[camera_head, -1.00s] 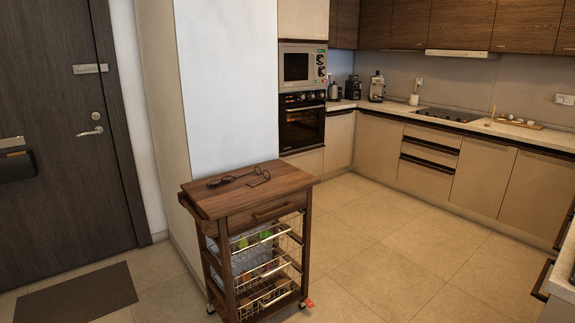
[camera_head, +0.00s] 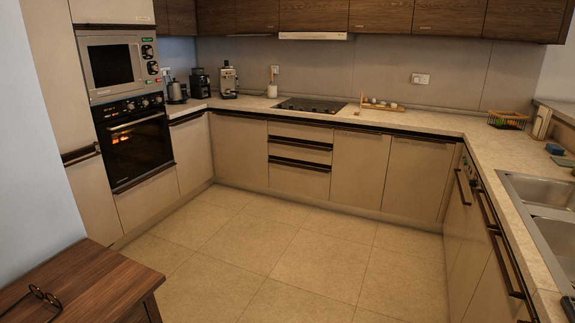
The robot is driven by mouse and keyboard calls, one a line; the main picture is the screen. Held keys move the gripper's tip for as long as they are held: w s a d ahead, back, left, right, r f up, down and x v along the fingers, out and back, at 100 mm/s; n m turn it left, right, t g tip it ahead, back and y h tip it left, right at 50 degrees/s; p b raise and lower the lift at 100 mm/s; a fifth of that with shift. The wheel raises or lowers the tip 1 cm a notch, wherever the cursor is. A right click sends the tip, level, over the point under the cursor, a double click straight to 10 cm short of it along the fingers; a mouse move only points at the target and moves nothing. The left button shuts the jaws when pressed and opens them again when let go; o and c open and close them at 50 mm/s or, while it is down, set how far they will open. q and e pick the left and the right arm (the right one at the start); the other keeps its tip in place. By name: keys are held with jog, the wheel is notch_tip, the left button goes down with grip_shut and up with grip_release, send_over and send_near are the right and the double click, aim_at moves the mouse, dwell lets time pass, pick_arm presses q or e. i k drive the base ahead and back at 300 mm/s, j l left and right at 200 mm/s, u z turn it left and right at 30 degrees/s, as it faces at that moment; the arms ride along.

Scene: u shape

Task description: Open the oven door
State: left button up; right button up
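The oven (camera_head: 137,147) is built into the tall cabinet at the left, below a silver microwave (camera_head: 111,66). Its black glass door is shut, and an orange glow shows through it. A row of knobs (camera_head: 131,105) runs along its top, and a handle bar (camera_head: 135,123) crosses the upper part of the door. Neither of my grippers is in view.
A wooden cart (camera_head: 80,285) with glasses on top stands at the lower left, between me and the oven side. The tiled floor (camera_head: 270,255) in the middle is clear. Counters and cabinets (camera_head: 360,165) line the back and right, with a sink (camera_head: 545,195) at the right.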

aim_at(104, 131)
jog(key=i+l, duration=0.1)
jog(key=i, duration=0.45)
jog(key=i+l, duration=0.15)
jog(key=i, duration=0.45)
jog(key=i+l, duration=0.1)
jog(key=i, duration=0.45)
jog(key=i+j+u, duration=0.3)
jog(key=i+u, duration=0.15)
jog(key=i, duration=0.35)
jog(key=i+u, duration=0.45)
jog(key=i, duration=0.4)
jog(key=i+l+u, duration=0.4)
jog(key=i, duration=0.4)
jog(key=i+u, duration=0.2)
jog(key=i, duration=0.7)
jog(key=i+l+u, duration=0.25)
jog(key=i, duration=0.65)
jog(key=j, duration=0.1)
